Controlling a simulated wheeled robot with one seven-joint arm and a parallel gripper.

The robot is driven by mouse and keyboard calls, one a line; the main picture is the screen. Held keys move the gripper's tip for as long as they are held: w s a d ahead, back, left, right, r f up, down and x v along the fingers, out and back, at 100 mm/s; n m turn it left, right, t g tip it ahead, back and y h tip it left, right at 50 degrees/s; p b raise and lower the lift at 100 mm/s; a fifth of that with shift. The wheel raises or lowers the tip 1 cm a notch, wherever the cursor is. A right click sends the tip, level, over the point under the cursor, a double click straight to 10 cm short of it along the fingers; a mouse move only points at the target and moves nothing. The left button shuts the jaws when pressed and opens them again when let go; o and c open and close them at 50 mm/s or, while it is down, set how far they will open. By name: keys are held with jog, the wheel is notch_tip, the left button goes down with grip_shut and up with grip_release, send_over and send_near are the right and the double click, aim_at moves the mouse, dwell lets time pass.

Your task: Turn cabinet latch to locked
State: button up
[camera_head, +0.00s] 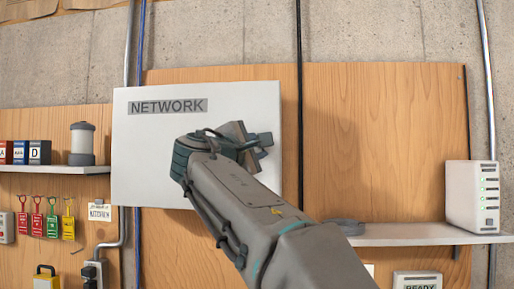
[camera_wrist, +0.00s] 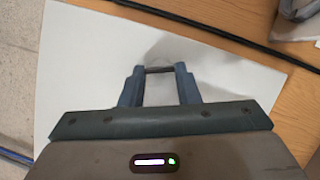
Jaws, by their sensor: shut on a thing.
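The white cabinet (camera_head: 145,155) with a NETWORK label hangs on the wood panel, and its door looks closed. Its white face also fills the middle of the wrist view (camera_wrist: 85,70). My gripper (camera_head: 262,147) is at the right part of the cabinet face. In the wrist view, my gripper (camera_wrist: 160,73) has its two fingers on either side of a small dark bar, the latch (camera_wrist: 160,69), and is shut on it. In the head view the latch is hidden behind my gripper and arm, and I cannot read whether it stands at locked.
A right shelf (camera_head: 420,236) holds a white device (camera_head: 472,196) and a grey coil (camera_head: 347,226). A left shelf (camera_head: 50,169) holds binders and a canister (camera_head: 82,144). Coloured tags (camera_head: 52,217) hang below. A black vertical cable (camera_head: 300,100) runs just right of the cabinet.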

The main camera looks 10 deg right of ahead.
jog(key=shift+r+m+g+y+p, duration=0.15)
jog(key=shift+m+g+p, duration=0.25)
jog(key=shift+m, duration=0.65)
jog(key=shift+r+m+g+y+p, duration=0.15)
jog(key=shift+m+g+p, duration=0.2)
jog(key=shift+m, duration=0.7)
jog(key=shift+f, duration=0.1)
jog(key=o, duration=1)
jog(key=b+v, duration=0.3)
jog(key=v, duration=1)
jog(key=shift+s+a, duration=0.25)
jog(key=shift+s, duration=0.1)
